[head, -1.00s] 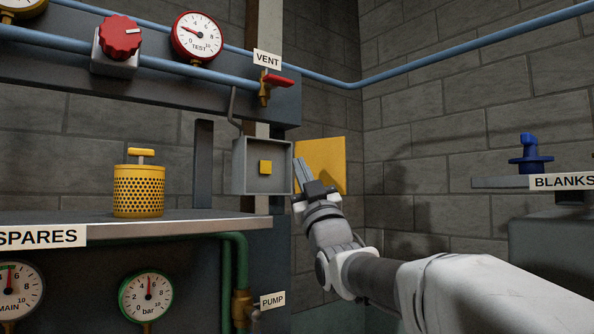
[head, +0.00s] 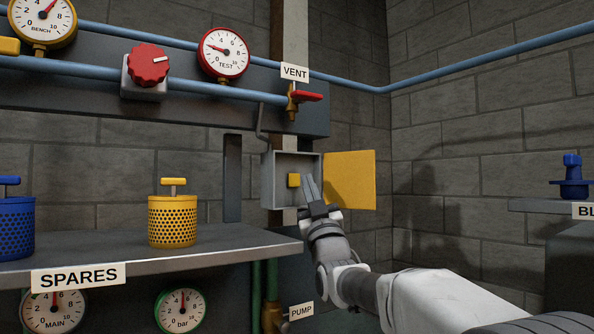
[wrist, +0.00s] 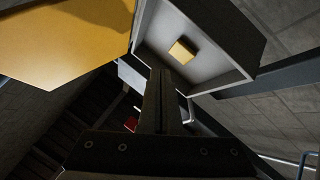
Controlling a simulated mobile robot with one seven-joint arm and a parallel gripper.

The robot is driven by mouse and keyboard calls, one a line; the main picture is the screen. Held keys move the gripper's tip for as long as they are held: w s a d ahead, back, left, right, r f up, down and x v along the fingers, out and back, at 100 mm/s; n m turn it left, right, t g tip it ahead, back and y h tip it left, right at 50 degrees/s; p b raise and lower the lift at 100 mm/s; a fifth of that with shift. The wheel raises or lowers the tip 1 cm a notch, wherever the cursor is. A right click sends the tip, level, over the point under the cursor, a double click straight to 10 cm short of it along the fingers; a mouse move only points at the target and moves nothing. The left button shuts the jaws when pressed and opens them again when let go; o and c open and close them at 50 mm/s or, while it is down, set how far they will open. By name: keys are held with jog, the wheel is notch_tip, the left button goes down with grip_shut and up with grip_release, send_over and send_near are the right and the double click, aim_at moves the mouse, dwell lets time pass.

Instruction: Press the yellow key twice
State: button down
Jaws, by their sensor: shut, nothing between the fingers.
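The yellow key (head: 294,180) is a small square block on the back wall of an open grey box (head: 268,182). It also shows in the wrist view (wrist: 182,51), inside the box, above and right of the fingertips. The box's yellow door (head: 350,180) stands open to the right. My gripper (head: 309,180) is shut and empty, its fingers pointing up in front of the box's opening, just right of the key in the head view. In the wrist view the fingertips (wrist: 158,72) overlap the box's lower rim. I cannot tell whether they touch anything.
A red vent lever (head: 308,97) sits above the box, and a red knob (head: 148,64) is further left. A yellow perforated canister (head: 172,219) and a blue one (head: 14,228) stand on the SPARES shelf (head: 225,247). A blue valve (head: 570,178) is far right.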

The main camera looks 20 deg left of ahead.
aim_at(297, 174)
jog(key=shift+w+a+f, duration=0.1)
jog(key=shift+w+a, duration=0.45)
jog(key=shift+a, duration=0.05)
jog(key=shift+a, duration=0.1)
dwell(1.6)
jog(key=shift+w+a, duration=0.25)
jog(key=shift+w+a, duration=0.25)
dwell(0.8)
dwell(0.3)
jog(key=shift+s+d+b, duration=0.5)
jog(key=shift+d+b, duration=0.1)
jog(key=shift+b, duration=0.5)
